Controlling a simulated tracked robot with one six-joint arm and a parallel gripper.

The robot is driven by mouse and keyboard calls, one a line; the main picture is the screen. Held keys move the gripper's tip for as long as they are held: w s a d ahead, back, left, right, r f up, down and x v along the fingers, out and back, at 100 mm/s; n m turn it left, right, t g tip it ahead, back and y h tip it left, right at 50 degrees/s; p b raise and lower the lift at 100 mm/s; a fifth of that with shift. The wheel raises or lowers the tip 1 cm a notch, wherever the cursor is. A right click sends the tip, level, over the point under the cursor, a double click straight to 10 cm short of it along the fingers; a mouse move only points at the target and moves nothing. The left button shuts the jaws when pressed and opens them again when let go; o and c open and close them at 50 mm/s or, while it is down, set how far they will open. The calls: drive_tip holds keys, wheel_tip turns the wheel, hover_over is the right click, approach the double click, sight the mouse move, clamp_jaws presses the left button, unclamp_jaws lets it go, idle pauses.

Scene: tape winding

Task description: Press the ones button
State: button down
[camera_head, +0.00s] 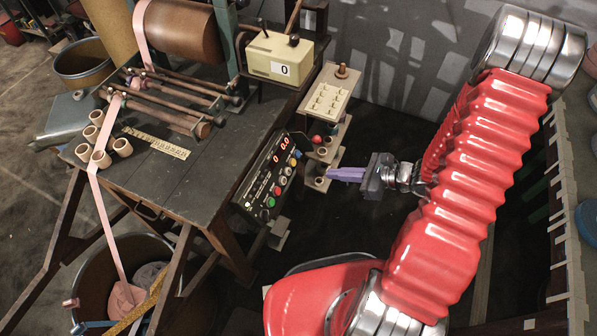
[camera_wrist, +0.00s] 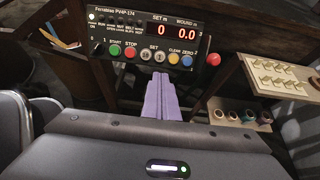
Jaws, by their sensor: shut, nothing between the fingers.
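The winder's control panel (camera_head: 246,192) is fixed at the right edge of the bench. In the wrist view the panel (camera_wrist: 92,35) shows SET 0 and WOUND 0.0. Below the displays sit a green start button, a red stop button, two pale SET buttons, a yellow clear button and a blue zero button. The ones button appears to be the right one of the pale pair (camera_wrist: 159,57); its marking is too small to read surely. My gripper (camera_head: 332,173) is shut and empty. Its purple fingertips (camera_wrist: 160,76) point at the panel, seemingly apart from it, just below the pale pair.
A red knob (camera_wrist: 215,59) sticks out right of the panel. A stand with a pale pegged block (camera_head: 326,98) and shelves of small cups is close beside my gripper. The bench (camera_head: 165,180) carries several tan rings, a ruler and pink tape.

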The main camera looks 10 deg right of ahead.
sight(290, 172)
drive_tip(key=shift+a, duration=0.1)
drive_tip(key=x, duration=1.4)
drive_tip(key=shift+s+f, duration=0.1)
idle(0.3)
